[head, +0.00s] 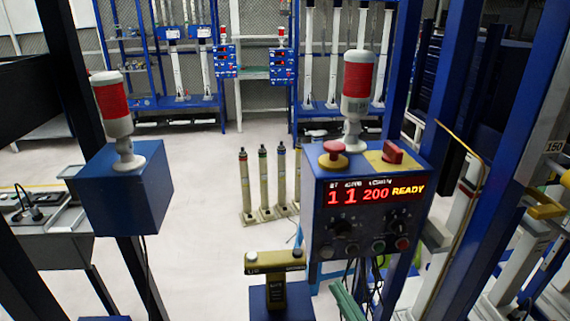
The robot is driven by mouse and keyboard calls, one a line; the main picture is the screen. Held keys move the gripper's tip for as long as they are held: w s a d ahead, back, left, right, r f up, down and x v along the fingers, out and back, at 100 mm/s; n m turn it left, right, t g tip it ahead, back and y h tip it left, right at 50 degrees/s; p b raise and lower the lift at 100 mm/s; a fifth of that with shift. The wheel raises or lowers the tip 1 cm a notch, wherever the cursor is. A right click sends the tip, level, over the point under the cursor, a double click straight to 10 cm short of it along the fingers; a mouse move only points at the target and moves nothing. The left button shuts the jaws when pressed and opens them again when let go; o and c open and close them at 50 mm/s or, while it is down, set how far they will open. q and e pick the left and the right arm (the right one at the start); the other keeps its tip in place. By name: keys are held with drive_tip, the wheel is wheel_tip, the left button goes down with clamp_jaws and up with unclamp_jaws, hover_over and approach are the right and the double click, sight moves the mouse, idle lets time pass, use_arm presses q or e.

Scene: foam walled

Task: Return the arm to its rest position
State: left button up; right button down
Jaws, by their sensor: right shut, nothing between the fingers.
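I cannot make out either of my grippers or arms in the head view. The task names no object apart from the arm. A blue control box (322,215) stands right of centre. Its lit red display (375,194) reads "11 200 READY". A red mushroom button (333,150) and a red switch on a yellow plate (390,153) sit on top. A red and white signal lamp (357,85) rises behind them. A short olive T-shaped piece (275,262) stands on a blue base left of the box.
A blue box (125,190) with another signal lamp (112,105) stands at left. Blue uprights (437,90) and yellow brackets (545,211) crowd the right. Several slim beige posts (262,180) stand on the floor. Blue racks (180,102) line the back. Pale floor (200,235) is open between.

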drive_tip(key=s+d+f+m+g+h+p, duration=0.1)
drive_tip(key=s+f+m+g+h, duration=0.1)
drive_tip(key=s+f+g+h, duration=0.3)
drive_tip(key=s+d+f+m+g+h+p, duration=0.1)
drive_tip(key=s+f+g+h, duration=0.5)
drive_tip(key=s+f, duration=0.6)
wheel_tip(320, 180, down, 5)
drive_tip(key=shift+d+r+m+g+p, duration=0.25)
drive_tip(key=shift+m+g+p, duration=0.15)
drive_tip(key=shift+m+p, duration=0.25)
drive_tip(key=shift+d, duration=0.1)
idle(1.0)
